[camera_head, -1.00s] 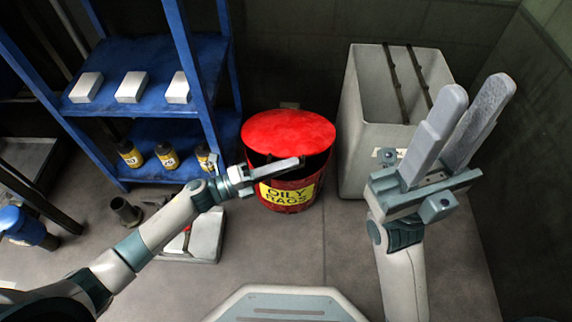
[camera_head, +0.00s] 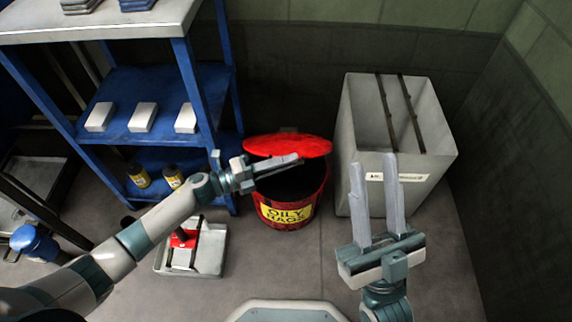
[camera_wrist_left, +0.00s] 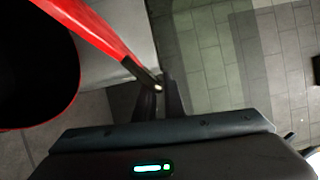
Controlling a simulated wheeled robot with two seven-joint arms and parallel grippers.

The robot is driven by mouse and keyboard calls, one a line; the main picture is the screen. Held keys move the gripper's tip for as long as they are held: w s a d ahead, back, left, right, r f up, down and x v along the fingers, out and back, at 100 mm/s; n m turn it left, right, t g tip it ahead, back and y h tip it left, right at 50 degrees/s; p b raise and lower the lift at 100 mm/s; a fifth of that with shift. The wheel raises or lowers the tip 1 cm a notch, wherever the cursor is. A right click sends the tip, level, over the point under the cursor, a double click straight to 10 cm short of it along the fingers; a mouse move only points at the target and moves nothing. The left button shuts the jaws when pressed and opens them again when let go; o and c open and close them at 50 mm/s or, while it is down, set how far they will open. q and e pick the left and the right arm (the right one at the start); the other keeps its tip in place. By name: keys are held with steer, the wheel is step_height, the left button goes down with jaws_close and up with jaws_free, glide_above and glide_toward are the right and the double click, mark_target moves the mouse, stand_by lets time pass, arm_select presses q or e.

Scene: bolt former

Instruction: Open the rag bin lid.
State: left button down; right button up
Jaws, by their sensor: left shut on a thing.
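The round red rag bin (camera_head: 287,218) stands on the floor with a yellow "OILY RAGS" label. Its red lid (camera_head: 295,145) is raised and tilted up at the back, and the dark opening shows below it. My left gripper (camera_head: 296,159) reaches across the opening at the lid's front edge. In the left wrist view the lid (camera_wrist_left: 92,28) has a dark tab (camera_wrist_left: 140,73) at its edge, and my left gripper (camera_wrist_left: 160,93) is shut on that tab. My right gripper (camera_head: 375,165) is empty, fingers apart, in front of the grey container.
A tall grey open container (camera_head: 394,165) stands right of the bin, close to it. A blue shelf (camera_head: 150,125) with white boxes and yellow bottles stands on the left. A grey tray (camera_head: 208,250) lies on the floor at left. The floor ahead of the bin is clear.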

arm_select(q)
steer(key=shift+w+r, duration=0.1)
steer(key=shift+r, duration=0.05)
arm_select(e)
steer(key=shift+a+f, duration=0.15)
steer(key=shift+f, duration=0.05)
arm_select(q)
steer(key=c, duration=1.8)
jaws_free()
steer(key=shift+c, duration=0.2)
steer(key=shift+a, duration=0.1)
